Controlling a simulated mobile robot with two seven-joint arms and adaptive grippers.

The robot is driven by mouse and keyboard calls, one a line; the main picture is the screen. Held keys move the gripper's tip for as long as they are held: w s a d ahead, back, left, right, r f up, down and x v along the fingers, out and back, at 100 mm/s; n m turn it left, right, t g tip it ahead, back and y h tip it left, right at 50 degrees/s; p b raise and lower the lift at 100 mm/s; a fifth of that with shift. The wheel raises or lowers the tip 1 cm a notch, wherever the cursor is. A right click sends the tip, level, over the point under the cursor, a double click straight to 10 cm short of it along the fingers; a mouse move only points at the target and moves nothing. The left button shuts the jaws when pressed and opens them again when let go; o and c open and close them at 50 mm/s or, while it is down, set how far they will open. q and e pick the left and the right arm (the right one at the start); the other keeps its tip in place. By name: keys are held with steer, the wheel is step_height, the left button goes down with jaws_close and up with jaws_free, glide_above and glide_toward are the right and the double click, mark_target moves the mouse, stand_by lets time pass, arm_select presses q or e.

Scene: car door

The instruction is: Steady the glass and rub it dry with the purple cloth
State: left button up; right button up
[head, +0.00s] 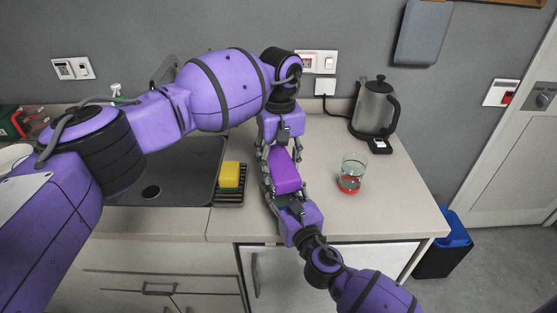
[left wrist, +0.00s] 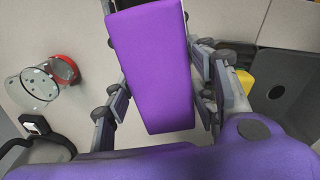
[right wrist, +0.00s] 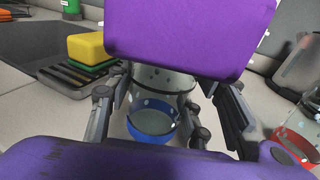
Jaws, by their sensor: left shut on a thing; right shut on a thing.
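The purple cloth (head: 286,172) is a thick block in the jaws of my left gripper (head: 279,158). It fills the left wrist view (left wrist: 155,70) between the fingers. My right gripper (head: 287,203) is shut on a clear glass with a blue base (right wrist: 155,122), upright between its fingers. Pale drops show on this glass. The cloth (right wrist: 190,35) hangs over the top of the glass and hides its rim; I cannot tell if they touch. A second clear glass with a red base (head: 351,176) stands apart on the counter, to the right in the head view.
A yellow sponge (head: 229,175) lies on a dark rack (head: 230,198) beside the sink (head: 165,165). A kettle (head: 374,108) stands at the back right. The counter (head: 400,205) is clear at the front right. A blue and black bin (head: 445,250) stands on the floor.

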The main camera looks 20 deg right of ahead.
arm_select(q)
steer(key=shift+s, duration=1.4)
steer(key=shift+w, duration=0.1)
steer(key=shift+w, duration=2.05)
steer(key=shift+s, duration=2.2)
steer(key=shift+w, duration=0.15)
steer(key=shift+w, duration=2.1)
steer(key=shift+s, duration=0.1)
